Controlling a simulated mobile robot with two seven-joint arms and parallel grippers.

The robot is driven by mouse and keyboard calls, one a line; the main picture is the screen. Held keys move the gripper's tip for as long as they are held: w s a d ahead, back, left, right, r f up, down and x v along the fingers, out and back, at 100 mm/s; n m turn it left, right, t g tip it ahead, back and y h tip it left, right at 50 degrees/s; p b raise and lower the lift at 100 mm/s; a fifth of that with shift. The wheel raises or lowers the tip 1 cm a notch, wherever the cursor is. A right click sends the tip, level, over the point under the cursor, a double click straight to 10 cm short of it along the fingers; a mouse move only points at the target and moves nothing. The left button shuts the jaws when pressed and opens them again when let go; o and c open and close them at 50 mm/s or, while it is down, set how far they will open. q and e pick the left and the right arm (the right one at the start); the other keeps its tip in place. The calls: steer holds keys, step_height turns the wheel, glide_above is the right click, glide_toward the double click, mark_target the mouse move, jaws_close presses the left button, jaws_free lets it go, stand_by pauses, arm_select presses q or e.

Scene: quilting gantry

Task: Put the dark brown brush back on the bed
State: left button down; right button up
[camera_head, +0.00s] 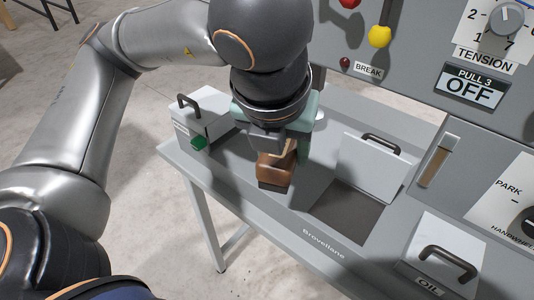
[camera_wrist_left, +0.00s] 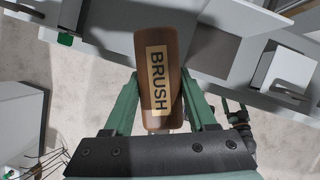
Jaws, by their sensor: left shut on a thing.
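The dark brown brush (camera_head: 275,172) has a tan label reading BRUSH in the left wrist view (camera_wrist_left: 158,75). My left gripper (camera_wrist_left: 162,100), with green fingers, is shut on the brush, one finger on each side. In the head view my left gripper (camera_head: 290,135) is partly hidden by its own wrist. The grey bed (camera_head: 265,210) of the machine lies below the brush. I cannot tell whether the brush touches the bed.
An open hatch (camera_head: 345,212) with a raised lid (camera_head: 375,165) lies right of the brush. A white box with a handle (camera_head: 203,112) stands left. An OIL box (camera_head: 440,258) stands at the front right. The control panel (camera_head: 420,60) rises behind.

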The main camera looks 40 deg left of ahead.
arm_select(q)
steer(key=w+a+f+b, duration=0.1)
steer(key=w+a+f, duration=0.2)
steer(key=w+f, duration=0.1)
steer(key=w+a+f, duration=0.4)
steer(key=shift+a+b, duration=0.2)
steer(key=shift+b, duration=0.2)
steer(key=x, duration=0.3)
steer(key=shift+s+f, duration=0.2)
steer(key=shift+f, duration=0.65)
steer(key=shift+c, duration=2.2)
jaws_free()
steer(key=shift+r, duration=0.1)
steer(key=shift+o, duration=1.2)
arm_select(e)
steer(key=shift+w+a+f, duration=0.4)
steer(key=shift+a+f, duration=0.05)
steer(key=shift+a, duration=0.2)
arm_select(q)
steer(key=shift+r, duration=0.1)
arm_select(e)
steer(key=shift+r, duration=0.15)
